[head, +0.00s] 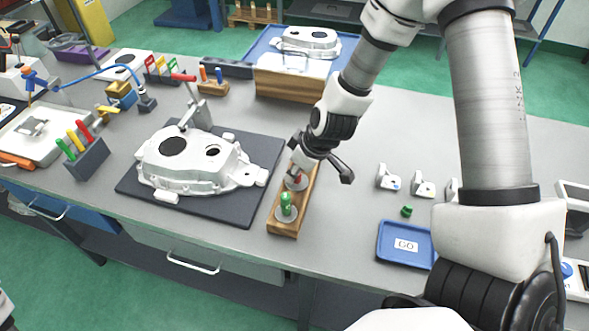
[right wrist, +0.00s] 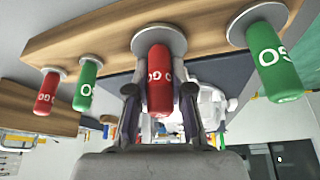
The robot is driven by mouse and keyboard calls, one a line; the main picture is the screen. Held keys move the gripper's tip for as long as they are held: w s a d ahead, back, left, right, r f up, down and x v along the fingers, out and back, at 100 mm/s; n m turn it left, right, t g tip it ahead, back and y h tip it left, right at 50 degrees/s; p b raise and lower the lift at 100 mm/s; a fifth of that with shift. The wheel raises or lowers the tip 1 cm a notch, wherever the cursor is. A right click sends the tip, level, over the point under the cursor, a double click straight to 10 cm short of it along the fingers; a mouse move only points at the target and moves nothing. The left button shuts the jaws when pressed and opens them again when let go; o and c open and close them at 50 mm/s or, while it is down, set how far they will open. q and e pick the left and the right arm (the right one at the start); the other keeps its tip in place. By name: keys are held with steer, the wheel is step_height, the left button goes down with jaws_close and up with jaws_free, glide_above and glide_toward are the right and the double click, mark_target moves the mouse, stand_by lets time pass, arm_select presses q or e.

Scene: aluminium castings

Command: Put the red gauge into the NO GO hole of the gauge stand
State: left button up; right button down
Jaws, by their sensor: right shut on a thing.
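The wooden gauge stand (head: 285,229) lies lengthwise just right of the dark mat. A green gauge (head: 286,204) with a metal disc stands upright in its near end; it shows at the right in the right wrist view (right wrist: 270,65). My right gripper (head: 297,173) is over the stand, behind the green gauge. Its fingers are shut on the red gauge (right wrist: 158,80), whose lettering partly reads GO. The red gauge's disc (right wrist: 165,39) appears at the stand's surface; I cannot tell whether it is fully seated. The hole beneath is hidden. My left gripper is out of view.
A smaller red gauge (right wrist: 48,91) and green gauge (right wrist: 86,86) show farther along the wood. A casting (head: 190,165) sits on the dark mat (head: 240,206) to the left. A blue GO tray (head: 391,254) and small metal parts (head: 388,178) lie to the right.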

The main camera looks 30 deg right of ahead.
steer(key=c, duration=1)
jaws_free()
steer(key=shift+o, duration=0.2)
